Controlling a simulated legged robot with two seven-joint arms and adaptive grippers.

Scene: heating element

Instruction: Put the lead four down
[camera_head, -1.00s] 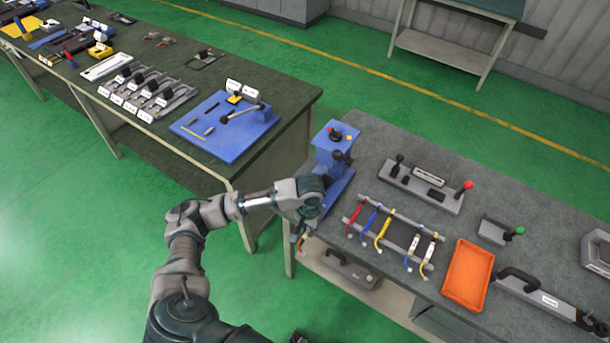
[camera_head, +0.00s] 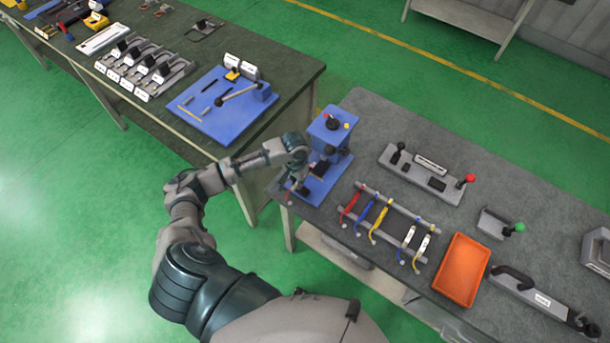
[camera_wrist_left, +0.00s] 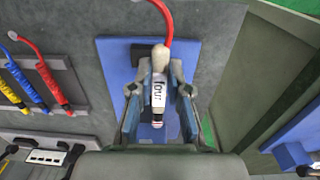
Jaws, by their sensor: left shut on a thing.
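My left gripper (camera_wrist_left: 158,100) is shut on lead four (camera_wrist_left: 158,90), a dark-ended plug with a white label reading "four", a pale collar and a red wire. In the left wrist view the plug is between the two fingers, over a blue base plate (camera_wrist_left: 105,62). I cannot tell whether it touches the plate. In the head view my left gripper (camera_head: 300,184) is at the front part of the blue press-like device (camera_head: 328,130), and the plug is mostly hidden. My right gripper is not in view.
A rack (camera_head: 404,212) with red, blue, yellow and white-labelled leads stands right of the device. An orange tray (camera_head: 461,270) and a grey lever box (camera_head: 428,174) are farther right. Another table (camera_head: 293,108) with a blue board stands at the left, across a gap.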

